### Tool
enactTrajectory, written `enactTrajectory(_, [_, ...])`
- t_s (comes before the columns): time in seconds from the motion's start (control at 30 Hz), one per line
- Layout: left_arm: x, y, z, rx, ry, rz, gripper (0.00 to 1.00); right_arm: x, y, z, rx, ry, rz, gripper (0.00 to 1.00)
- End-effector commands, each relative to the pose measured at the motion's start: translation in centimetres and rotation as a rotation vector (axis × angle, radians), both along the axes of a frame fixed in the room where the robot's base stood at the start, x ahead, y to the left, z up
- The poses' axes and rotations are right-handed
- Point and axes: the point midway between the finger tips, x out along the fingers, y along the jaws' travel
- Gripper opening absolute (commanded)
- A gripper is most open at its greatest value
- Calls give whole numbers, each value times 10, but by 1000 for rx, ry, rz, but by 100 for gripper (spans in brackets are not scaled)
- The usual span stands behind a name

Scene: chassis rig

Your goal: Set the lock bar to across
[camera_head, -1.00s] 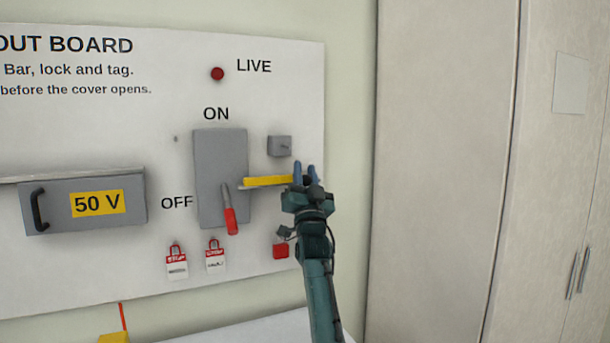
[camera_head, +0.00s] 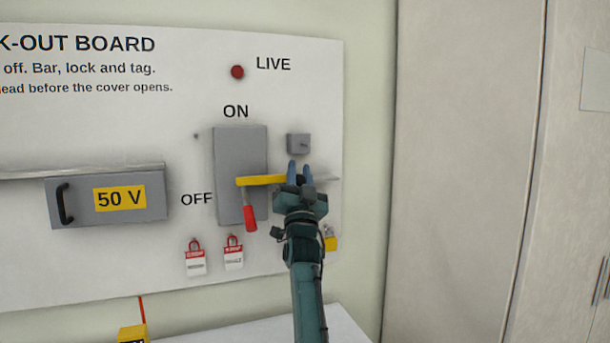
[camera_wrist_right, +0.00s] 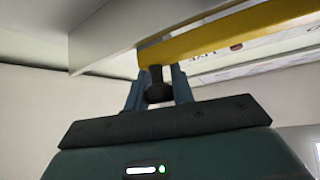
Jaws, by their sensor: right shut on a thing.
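The yellow lock bar (camera_head: 262,181) lies level on the white board in the head view. Its left end overlaps the grey switch box (camera_head: 228,150), in front of the upper part of the red-handled lever. The red lever handle (camera_head: 250,218) points down, beside the OFF label. My right gripper (camera_head: 300,174) is shut on the dark knob at the bar's right part. The right wrist view shows the knob (camera_wrist_right: 157,88) between the fingers, with the yellow bar (camera_wrist_right: 230,32) just above. My left gripper is out of view.
Two red-and-white tagged locks (camera_head: 195,260) hang below the switch. A small grey box (camera_head: 298,143) is just above my fingers.

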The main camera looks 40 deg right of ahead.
Motion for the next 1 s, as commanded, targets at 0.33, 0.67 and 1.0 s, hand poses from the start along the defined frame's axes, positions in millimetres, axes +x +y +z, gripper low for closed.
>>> enactTrajectory(0.33, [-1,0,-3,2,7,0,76,1,2,-1,-1,2,4,46])
enactTrajectory(0.67, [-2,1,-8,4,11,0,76,-3,5,-7,-1,2,4,46])
enactTrajectory(1.0, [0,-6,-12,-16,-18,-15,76,-44,34,-56,0,4,4,46])
